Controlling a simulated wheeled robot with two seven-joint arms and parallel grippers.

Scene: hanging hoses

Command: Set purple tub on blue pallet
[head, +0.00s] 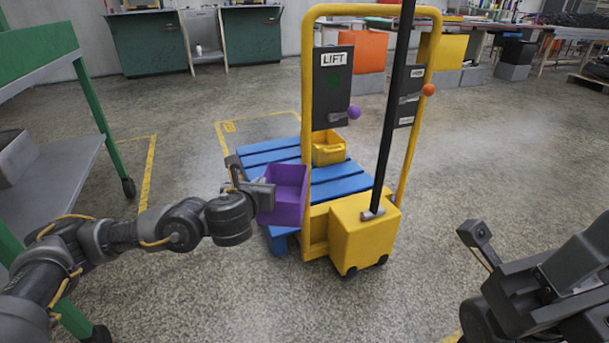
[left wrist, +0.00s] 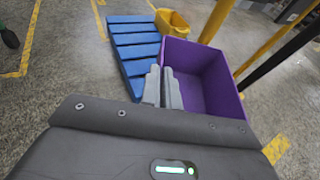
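The purple tub (head: 288,208) is upright in the head view, in front of the near part of the blue pallet (head: 341,187). My left gripper (head: 262,190) is shut on the tub's left wall. In the left wrist view the two grey fingers (left wrist: 163,88) pinch the rim of the tub (left wrist: 203,75), with the pallet (left wrist: 133,52) beyond to the left. I cannot tell whether the tub touches the pallet or hangs just above it. My right arm shows at the lower right of the head view; its fingertips are not clearly seen.
A yellow tub (head: 328,148) sits on the pallet's far part. The yellow pallet truck (head: 364,235), with its tall frame and black handle, stands right beside the purple tub. A green-framed cart (head: 100,130) is at the left. Floor at the right is clear.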

